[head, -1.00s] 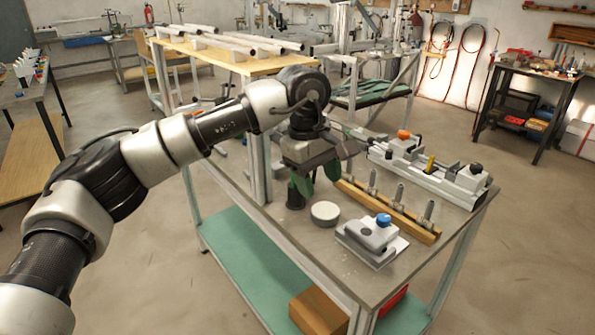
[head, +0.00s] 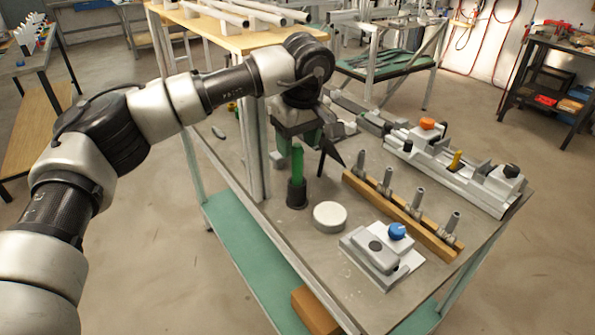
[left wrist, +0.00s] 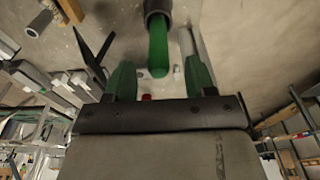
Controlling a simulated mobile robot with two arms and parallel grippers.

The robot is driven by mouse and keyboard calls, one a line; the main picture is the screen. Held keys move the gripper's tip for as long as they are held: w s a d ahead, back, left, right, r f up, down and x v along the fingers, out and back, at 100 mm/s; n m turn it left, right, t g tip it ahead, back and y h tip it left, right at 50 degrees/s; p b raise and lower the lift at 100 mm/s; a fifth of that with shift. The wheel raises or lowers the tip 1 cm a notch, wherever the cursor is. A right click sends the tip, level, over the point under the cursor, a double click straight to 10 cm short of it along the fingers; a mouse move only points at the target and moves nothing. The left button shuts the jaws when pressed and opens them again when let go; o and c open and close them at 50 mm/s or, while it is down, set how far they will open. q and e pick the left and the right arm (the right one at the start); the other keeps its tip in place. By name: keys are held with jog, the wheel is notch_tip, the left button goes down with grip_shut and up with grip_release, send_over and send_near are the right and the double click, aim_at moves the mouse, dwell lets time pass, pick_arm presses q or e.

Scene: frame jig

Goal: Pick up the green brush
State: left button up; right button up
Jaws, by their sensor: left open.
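The green brush (head: 297,163) stands upright in a dark cup (head: 297,194) on the metal bench top. In the left wrist view the brush (left wrist: 158,48) shows between the two green fingers, with clear gaps on both sides, and the dark cup (left wrist: 158,8) is at the top edge. My left gripper (left wrist: 160,75) is open and empty. In the head view my left gripper (head: 299,138) is just behind the upper part of the brush, its fingers partly hidden. My right gripper is not in view.
A round white lid-like disc (head: 330,216) lies right of the cup. A dark pointed object (head: 329,151) stands close on the right. A wooden rail (head: 400,213) with several metal pegs, a blue-knobbed fixture (head: 383,256) and an orange-knobbed jig (head: 455,168) lie farther right.

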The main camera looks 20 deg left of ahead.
pick_arm(q)
jog(key=f, duration=0.3)
jog(key=shift+w+a+f, duration=0.25)
jog(key=shift+f, duration=0.2)
jog(key=shift+c, duration=1.9)
jog(key=c, duration=0.6)
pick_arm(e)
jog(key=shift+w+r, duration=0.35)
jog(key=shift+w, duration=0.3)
pick_arm(q)
jog(key=shift+r, duration=0.1)
jog(key=shift+c, duration=0.2)
jog(key=shift+r, duration=0.55)
notch_tip(320, 180, up, 17)
jog(key=shift+p, duration=0.3)
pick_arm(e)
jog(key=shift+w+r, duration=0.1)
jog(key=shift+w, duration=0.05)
